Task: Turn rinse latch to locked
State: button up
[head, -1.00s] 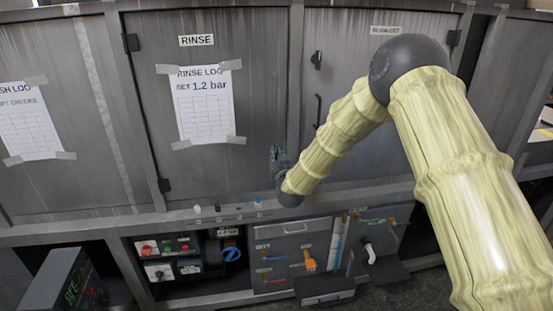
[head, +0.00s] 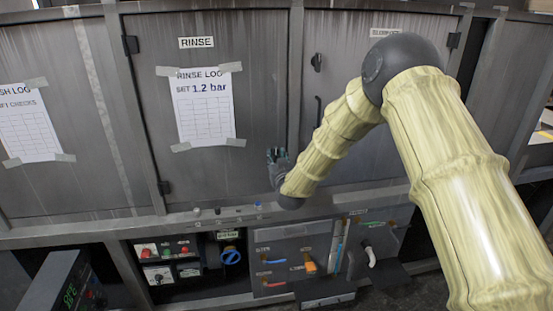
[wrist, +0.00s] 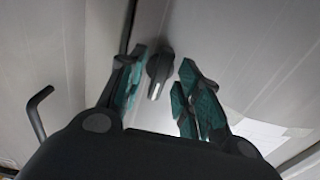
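The RINSE door (head: 240,120) is a grey metal panel. In the wrist view a black latch knob (wrist: 159,70) sits on the grey panel beside a dark vertical seam, its pale-tipped end pointing down and slightly left. My gripper (head: 277,155) is near the right edge of the RINSE door in the head view, hiding the latch there. In the wrist view my gripper (wrist: 161,62) is open, with its teal-padded fingers on either side of the knob and visible gaps to it. I cannot tell how far the fingertips are from the panel.
A black bar handle (wrist: 38,112) stands out at left in the wrist view. A second door at right has its own dark latch (head: 316,61). A taped log sheet (head: 203,110) hangs on the RINSE door. Small controls line the ledge (head: 228,212) below.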

jog(key=shift+s, duration=0.1)
jog(key=s+d, duration=0.2)
jog(key=s, duration=0.9)
jog(key=shift+s, duration=0.35)
jog(key=s+d+f+g+h, duration=0.1)
jog(key=s+d+f+g, duration=0.25)
jog(key=s+f, duration=0.55)
jog(key=s+d+f+m+g, duration=0.1)
jog(key=s+d+f+g, duration=0.4)
jog(key=f, duration=0.6)
jog(key=s+d+f+g+h, duration=0.1)
jog(key=s+d+f, duration=0.1)
jog(key=s+f, duration=0.75)
jog(key=s+d+f+g, duration=0.2)
jog(key=s+d+f, duration=0.1)
jog(key=s, duration=0.7)
jog(key=s+d+f+m+g, duration=0.1)
jog(key=s+d+f+g, duration=0.2)
jog(key=s, duration=0.8)
jog(key=s+d+f+g+h, duration=0.1)
jog(key=s+d+f+g, duration=0.2)
jog(key=s, duration=0.7)
jog(key=shift+s+d+f+m, duration=0.15)
jog(key=shift+s+f+m, duration=0.15)
jog(key=shift+f, duration=0.1)
